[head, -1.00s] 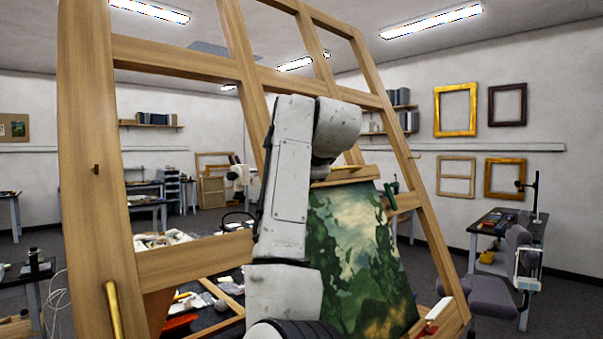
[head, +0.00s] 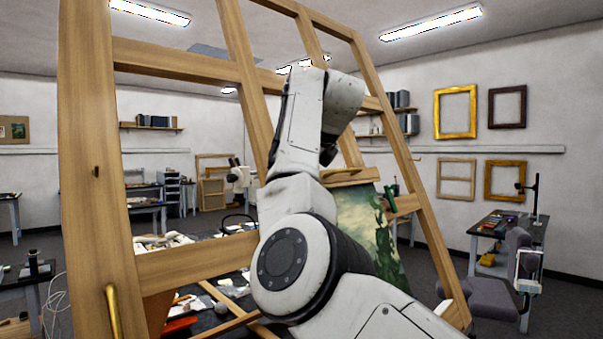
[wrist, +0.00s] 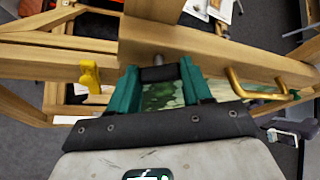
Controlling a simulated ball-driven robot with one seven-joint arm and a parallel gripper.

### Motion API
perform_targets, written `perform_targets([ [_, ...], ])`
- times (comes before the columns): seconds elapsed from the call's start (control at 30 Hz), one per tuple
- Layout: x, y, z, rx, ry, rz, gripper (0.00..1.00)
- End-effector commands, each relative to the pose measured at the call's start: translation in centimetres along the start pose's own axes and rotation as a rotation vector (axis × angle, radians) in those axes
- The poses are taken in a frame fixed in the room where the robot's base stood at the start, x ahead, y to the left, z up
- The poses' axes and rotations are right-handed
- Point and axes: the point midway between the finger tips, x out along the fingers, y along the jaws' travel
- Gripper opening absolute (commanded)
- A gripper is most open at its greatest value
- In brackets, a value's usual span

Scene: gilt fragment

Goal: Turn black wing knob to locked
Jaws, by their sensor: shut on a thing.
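The black wing knob (wrist: 159,74) shows in the wrist view on a short metal stem, against a wooden bar of the easel. My gripper (wrist: 158,80) has its two green fingers on either side of the knob and is shut on it. The fingers cover the knob's sides, and no locked mark can be seen. In the head view my arm hides both the gripper and the black knob. The large wooden easel (head: 97,185) stands before me.
A yellow knob (wrist: 90,76) sits left of the gripper and a brass hook (wrist: 250,93) sits right. A green fitting (head: 391,191) is on the easel's right side. A cluttered table (head: 215,300) stands beyond the frame.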

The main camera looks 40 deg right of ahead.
Motion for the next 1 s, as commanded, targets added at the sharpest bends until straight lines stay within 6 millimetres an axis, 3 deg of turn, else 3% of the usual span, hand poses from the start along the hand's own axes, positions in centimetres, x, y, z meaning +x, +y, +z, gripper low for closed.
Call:
perform_targets([
  [0.5, 0.21, -0.17, -0.32, 0.354, 0.008, 0.162, 0.18],
  [1.0, 0.26, -0.19, -0.38, 0.449, 0.009, 0.204, 0.19],
])
